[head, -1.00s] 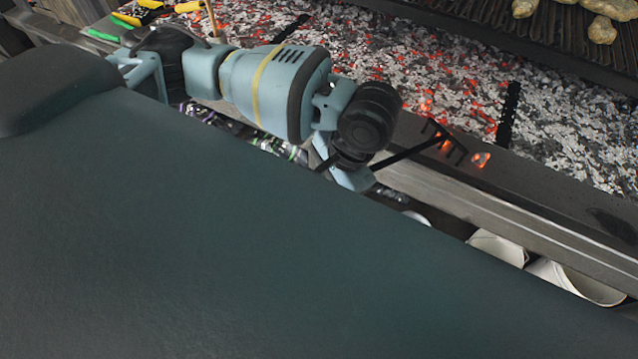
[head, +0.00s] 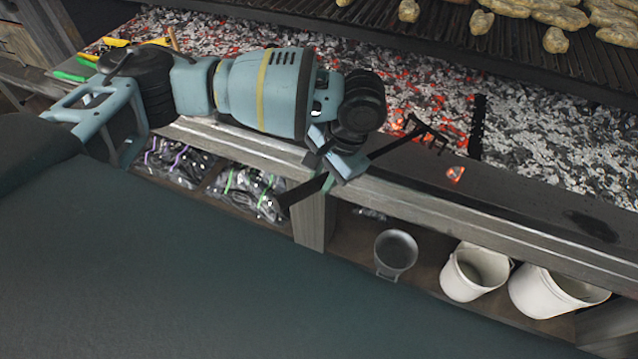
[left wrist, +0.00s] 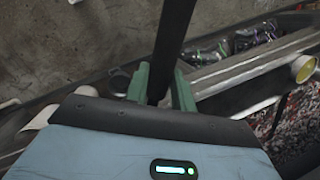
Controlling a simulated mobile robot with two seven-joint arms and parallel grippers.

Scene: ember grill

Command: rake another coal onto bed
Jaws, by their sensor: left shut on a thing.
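My left gripper (head: 335,172) is shut on the handle of a black rake (head: 390,147). In the left wrist view the green fingers (left wrist: 160,86) clasp the dark handle (left wrist: 174,40). The rake head (head: 428,130), tines showing, is at the front edge of the ember bed (head: 560,145). A glowing coal (head: 455,174) lies on the dark front ledge (head: 510,188), right of and nearer than the rake head, apart from it. Orange glow shows just left of the tines; I cannot tell whether that is a loose coal. My right gripper is out of view.
A grill grate with food (head: 555,40) stands behind the bed. A black bar (head: 477,125) crosses the bed's front part. Below the ledge are a metal pot (head: 396,252), white buckets (head: 475,270) and bagged items (head: 250,188). Yellow- and green-handled tools lie at far left.

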